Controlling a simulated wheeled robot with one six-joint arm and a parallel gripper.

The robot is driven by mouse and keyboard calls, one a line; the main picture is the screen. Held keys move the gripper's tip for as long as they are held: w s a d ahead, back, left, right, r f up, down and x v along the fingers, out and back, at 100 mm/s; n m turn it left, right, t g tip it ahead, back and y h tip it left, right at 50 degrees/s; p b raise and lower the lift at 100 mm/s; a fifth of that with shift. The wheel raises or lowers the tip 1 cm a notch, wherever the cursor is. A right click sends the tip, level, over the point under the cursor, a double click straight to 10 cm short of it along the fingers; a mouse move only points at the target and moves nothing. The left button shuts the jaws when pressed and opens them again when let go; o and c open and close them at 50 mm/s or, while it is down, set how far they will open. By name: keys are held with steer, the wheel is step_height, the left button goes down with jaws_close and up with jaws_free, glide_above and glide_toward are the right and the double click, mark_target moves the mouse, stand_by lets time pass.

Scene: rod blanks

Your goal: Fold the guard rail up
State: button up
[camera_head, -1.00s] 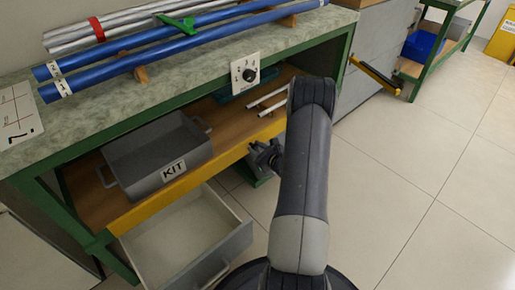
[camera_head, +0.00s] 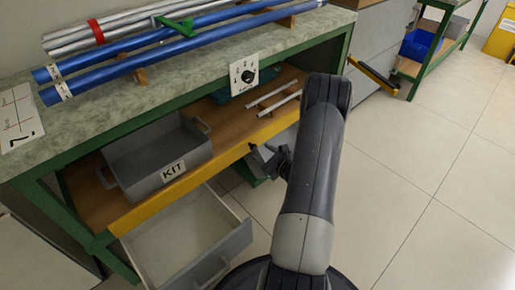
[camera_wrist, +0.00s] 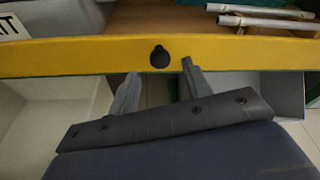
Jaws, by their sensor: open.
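The guard rail (camera_head: 150,207) is a long yellow strip along the front edge of the bench's lower shelf. In the wrist view the rail (camera_wrist: 90,56) crosses the whole picture, with a dark round knob or hole (camera_wrist: 160,57) near its middle. My gripper (camera_head: 262,153) is in front of the rail, right of its middle in the head view. In the wrist view my gripper (camera_wrist: 160,70) is open, its two grey fingers apart, tips near the rail's lower edge on either side of the dark knob. Nothing is between them. Whether the fingers touch the rail, I cannot tell.
A grey KIT bin (camera_head: 150,158) and two white rods (camera_head: 272,96) lie on the shelf behind the rail. An open drawer (camera_head: 185,245) juts out below. Blue tubes (camera_head: 160,58) rest on the benchtop; a dial plate (camera_head: 244,75) hangs at its edge. Floor is clear to the right.

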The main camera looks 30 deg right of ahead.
mark_target(255, 149)
steer(key=p+v, duration=0.1)
steer(key=v, duration=0.4)
steer(key=shift+s+r, duration=0.1)
steer(key=shift+s, duration=0.3)
steer(key=b+x, duration=0.1)
steer(key=x, duration=0.2)
steer(key=b+x, duration=0.1)
steer(key=x, duration=0.3)
steer(key=b+x, duration=0.1)
steer(key=x, duration=0.3)
steer(key=shift+f, duration=0.3)
steer(key=shift+s+t+b, duration=0.25)
steer(key=shift+t+b, duration=0.1)
steer(key=shift+t, duration=0.15)
steer(key=shift+r, duration=0.15)
